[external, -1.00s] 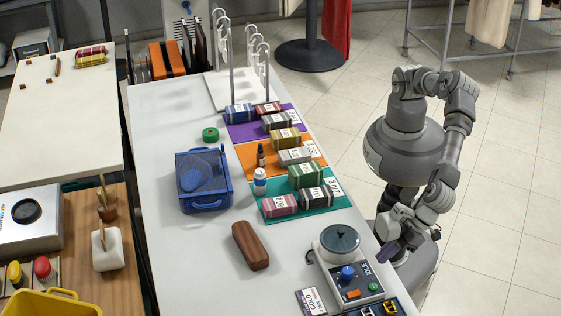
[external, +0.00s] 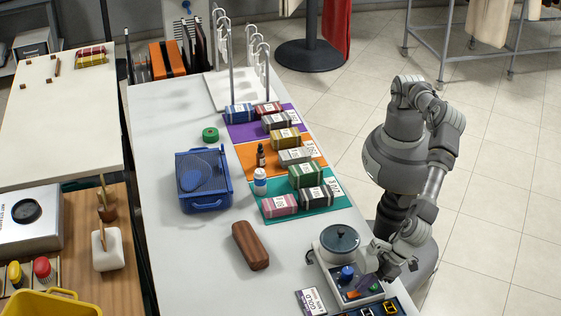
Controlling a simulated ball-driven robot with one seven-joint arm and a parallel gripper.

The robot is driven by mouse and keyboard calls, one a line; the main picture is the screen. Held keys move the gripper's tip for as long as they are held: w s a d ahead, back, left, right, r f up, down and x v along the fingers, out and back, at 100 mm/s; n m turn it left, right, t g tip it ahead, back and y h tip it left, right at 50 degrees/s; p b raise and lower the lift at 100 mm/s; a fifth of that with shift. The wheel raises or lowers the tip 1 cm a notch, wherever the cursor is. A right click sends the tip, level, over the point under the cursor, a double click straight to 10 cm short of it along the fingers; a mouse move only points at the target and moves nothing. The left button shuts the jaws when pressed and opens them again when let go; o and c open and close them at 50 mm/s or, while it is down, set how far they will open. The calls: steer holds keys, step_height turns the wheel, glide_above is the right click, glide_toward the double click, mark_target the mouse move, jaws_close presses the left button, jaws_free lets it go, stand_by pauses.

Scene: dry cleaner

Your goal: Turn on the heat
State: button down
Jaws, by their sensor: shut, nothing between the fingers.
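A grey and white device (external: 333,262) with a round dark-lidded pot (external: 340,239) on top stands at the front right of the white counter. Its sloped front panel carries a blue knob (external: 347,273), an orange switch (external: 353,294) and a green button (external: 375,288). My gripper (external: 364,285) is shut and empty. Its dark tips are over the panel, close to the orange switch and the green button. I cannot tell whether they touch the panel. The gripper covers part of the panel between these controls, and the orange switch's position is too small to read.
A card marked GOLD (external: 310,301) lies left of the device, and a blue tray (external: 385,308) sits in front. A brown case (external: 250,245), a blue bin (external: 203,180) and bundles on coloured mats (external: 333,198) stand farther back. Open counter lies between the case and the mats.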

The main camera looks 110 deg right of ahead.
steer(key=shift+s+f+b, duration=0.15)
steer(key=shift+f+b, duration=0.45)
steer(key=shift+b, duration=0.1)
steer(key=shift+r, duration=0.25)
steer(key=shift+r+p, duration=0.4)
steer(key=shift+r, duration=0.35)
